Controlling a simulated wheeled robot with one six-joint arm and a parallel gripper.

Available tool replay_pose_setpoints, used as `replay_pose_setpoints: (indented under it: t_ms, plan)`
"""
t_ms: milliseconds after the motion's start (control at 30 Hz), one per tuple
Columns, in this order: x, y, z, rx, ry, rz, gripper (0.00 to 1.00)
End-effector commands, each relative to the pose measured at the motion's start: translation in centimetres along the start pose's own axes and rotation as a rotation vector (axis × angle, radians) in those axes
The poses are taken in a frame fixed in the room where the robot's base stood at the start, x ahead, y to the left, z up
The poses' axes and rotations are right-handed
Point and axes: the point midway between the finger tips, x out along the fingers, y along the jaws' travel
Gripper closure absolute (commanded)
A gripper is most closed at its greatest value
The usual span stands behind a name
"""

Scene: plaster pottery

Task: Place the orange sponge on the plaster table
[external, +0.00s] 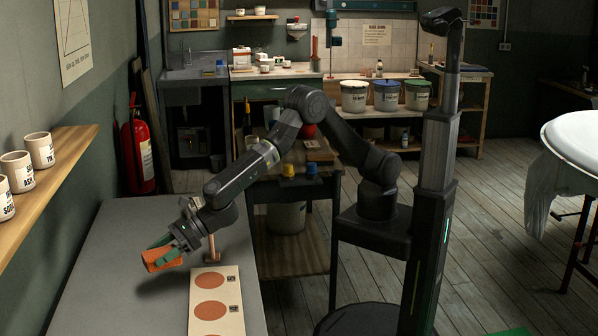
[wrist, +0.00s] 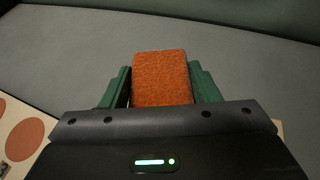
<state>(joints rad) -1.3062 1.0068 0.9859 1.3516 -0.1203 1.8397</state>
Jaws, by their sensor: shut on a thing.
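The orange sponge (external: 160,258) is a small rough block. It is held between the green fingers of my gripper (external: 163,252), above the left part of a grey-topped table (external: 110,245). In the wrist view the sponge (wrist: 161,78) sits between the two green jaws of my gripper (wrist: 160,88), which are shut on it. The grey surface (wrist: 240,55) spreads beyond it. A dark shadow lies on the tabletop under my gripper. Whether the grey-topped table is the plaster table I cannot tell.
A pale board with orange discs (external: 216,300) lies right of my gripper on the tabletop. A shelf with mugs (external: 40,185) runs along the left wall. A red fire extinguisher (external: 138,150) stands behind. The tabletop's left side is bare.

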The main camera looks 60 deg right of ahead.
Motion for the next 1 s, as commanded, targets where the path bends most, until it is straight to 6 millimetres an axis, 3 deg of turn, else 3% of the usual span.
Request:
replay_pose_setpoints:
  t_ms: [167,267,367,667,867,1000]
  plan:
    - [-0.1,-0.8,-0.1,0.006,0.001,-0.013,0.69]
    - [-0.4,-2.6,-0.3,0.015,0.0,-0.039,0.69]
    - [-1.1,-6.1,-0.7,0.036,0.0,-0.092,0.69]
    - [-5.9,-21.0,-3.5,0.136,0.002,-0.331,0.69]
    - [-11.7,-31.2,-6.0,0.213,0.001,-0.514,0.69]
    - [-16.7,-37.6,-8.2,0.266,0.002,-0.643,0.69]
